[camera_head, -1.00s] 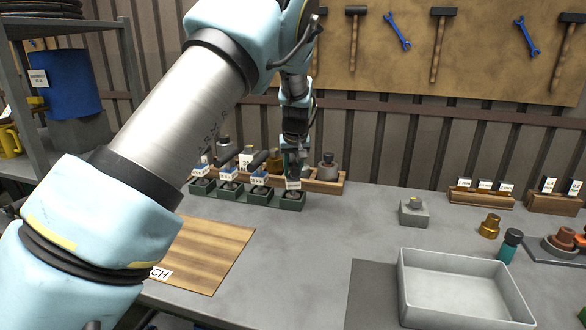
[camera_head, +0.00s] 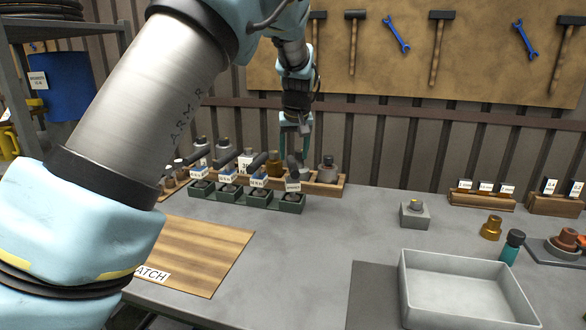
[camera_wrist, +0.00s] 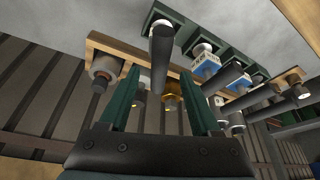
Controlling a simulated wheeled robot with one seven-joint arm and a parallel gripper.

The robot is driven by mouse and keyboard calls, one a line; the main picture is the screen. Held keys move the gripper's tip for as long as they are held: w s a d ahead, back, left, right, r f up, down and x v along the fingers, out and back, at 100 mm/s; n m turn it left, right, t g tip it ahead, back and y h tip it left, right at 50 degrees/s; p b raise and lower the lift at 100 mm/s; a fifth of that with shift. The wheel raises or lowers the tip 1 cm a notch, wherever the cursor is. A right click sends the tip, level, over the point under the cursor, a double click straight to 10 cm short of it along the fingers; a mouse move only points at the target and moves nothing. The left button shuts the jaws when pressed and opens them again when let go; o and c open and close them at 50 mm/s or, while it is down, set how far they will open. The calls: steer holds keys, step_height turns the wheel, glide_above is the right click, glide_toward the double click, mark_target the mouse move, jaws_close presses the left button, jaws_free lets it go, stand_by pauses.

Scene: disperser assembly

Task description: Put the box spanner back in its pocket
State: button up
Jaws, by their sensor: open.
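The box spanner, a dark cylinder, stands in the rightmost green pocket (camera_head: 292,204) of the row at the back of the bench; its upper part (camera_head: 293,170) shows above the pocket's white label. In the wrist view the spanner (camera_wrist: 160,62) lies between the two green fingers in the picture, apart from both, with its far end at a green pocket (camera_wrist: 160,16). My gripper (camera_head: 294,150) is open and empty above it. How deep the spanner sits in the pocket is hidden.
More dark handles (camera_head: 258,163) stand in the pockets to the left. A wooden rack (camera_head: 328,187) with bottles and a brass part is close behind. A grey tray (camera_head: 403,285) and small grey block (camera_head: 414,217) stand right; the bench between is clear.

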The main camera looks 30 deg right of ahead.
steer(key=shift+v, duration=2.35)
steer(key=a+f+n+g, duration=0.1)
steer(key=a+f, duration=0.2)
steer(key=a, duration=0.9)
steer(key=a+f+n+g, duration=0.1)
steer(key=a+f, duration=0.2)
steer(key=a, duration=0.9)
steer(key=s+a+f, duration=0.3)
steer(key=s+a, duration=0.4)
steer(key=a, duration=0.2)
steer(key=s+a+f+y, duration=0.1)
steer(key=s+a+f, duration=0.2)
steer(key=s+a, duration=0.5)
steer(key=shift+a+n+g, duration=0.3)
steer(key=shift+a+n, duration=0.1)
steer(key=shift+a, duration=0.65)
